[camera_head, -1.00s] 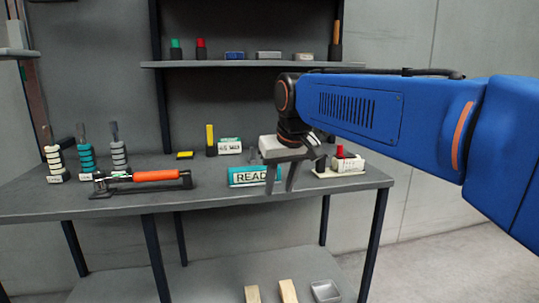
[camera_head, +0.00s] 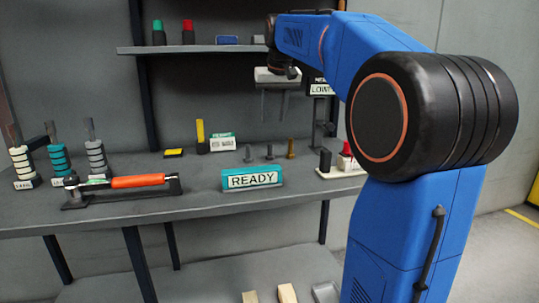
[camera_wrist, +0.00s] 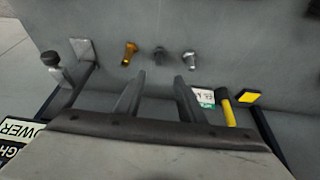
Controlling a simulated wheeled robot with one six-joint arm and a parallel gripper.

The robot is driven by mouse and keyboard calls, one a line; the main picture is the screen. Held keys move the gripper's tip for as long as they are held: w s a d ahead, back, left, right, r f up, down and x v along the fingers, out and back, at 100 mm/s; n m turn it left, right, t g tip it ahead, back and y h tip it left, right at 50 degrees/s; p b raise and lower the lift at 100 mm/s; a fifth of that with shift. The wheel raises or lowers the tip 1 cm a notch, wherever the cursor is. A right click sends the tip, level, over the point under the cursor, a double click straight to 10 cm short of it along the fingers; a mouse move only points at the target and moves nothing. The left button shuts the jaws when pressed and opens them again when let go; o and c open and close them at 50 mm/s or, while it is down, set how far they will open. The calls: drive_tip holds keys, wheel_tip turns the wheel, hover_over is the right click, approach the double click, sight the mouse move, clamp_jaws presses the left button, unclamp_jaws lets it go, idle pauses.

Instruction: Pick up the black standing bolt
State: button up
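The black bolt (camera_head: 270,152) stands upright on the bench behind the READY sign, in the middle of a row of three bolts. A grey bolt (camera_head: 248,153) stands to its left and a brass bolt (camera_head: 291,149) to its right. In the wrist view the dark bolt (camera_wrist: 160,52) shows between the brass bolt (camera_wrist: 129,52) and the grey bolt (camera_wrist: 189,59). My gripper (camera_head: 274,118) points down above the row, its fingers apart with nothing between them. In the wrist view the open fingertips (camera_wrist: 160,78) are beneath the dark bolt in the picture.
The teal READY sign (camera_head: 252,178) is in front of the bolts. A yellow-handled tool (camera_head: 201,137) and white-green box (camera_head: 222,143) stand left. A white base with a red button (camera_head: 346,163) is right. The orange-handled tool (camera_head: 138,181) lies at front left. A shelf (camera_head: 190,49) is above.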

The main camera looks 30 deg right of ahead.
approach(270, 146)
drive_tip(key=x, duration=0.5)
drive_tip(key=shift+w, duration=0.1)
drive_tip(key=shift+w+x, duration=0.2)
drive_tip(key=shift+x, duration=2.55)
drive_tip(key=shift+d+r, duration=0.15)
drive_tip(key=shift+r, duration=0.05)
clamp_jaws()
